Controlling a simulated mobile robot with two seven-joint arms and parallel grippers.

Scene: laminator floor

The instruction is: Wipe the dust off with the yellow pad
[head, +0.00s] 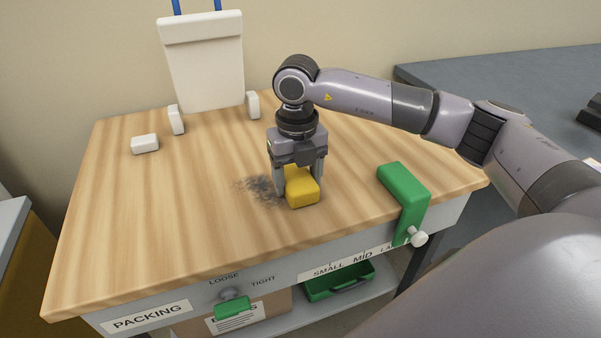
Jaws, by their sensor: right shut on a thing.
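The yellow pad (302,189) is a small rounded block on the wooden tabletop, right of the table's middle. My right gripper (299,180) points down from above and is shut on the pad, one finger on each side. The dust (259,189) is a dark grey smudge on the wood just left of the pad. Its right edge meets the pad and the gripper's left finger, so part of it may be hidden. The pad appears to rest on the wood. My left gripper is not in view.
A green clamp (404,192) with a white knob grips the table's right front edge. A white block (145,144) and a white upright panel (203,65) with two small white posts stand at the back left. The tabletop's (130,240) left front is clear. Below are a green bin (340,284) and a carton.

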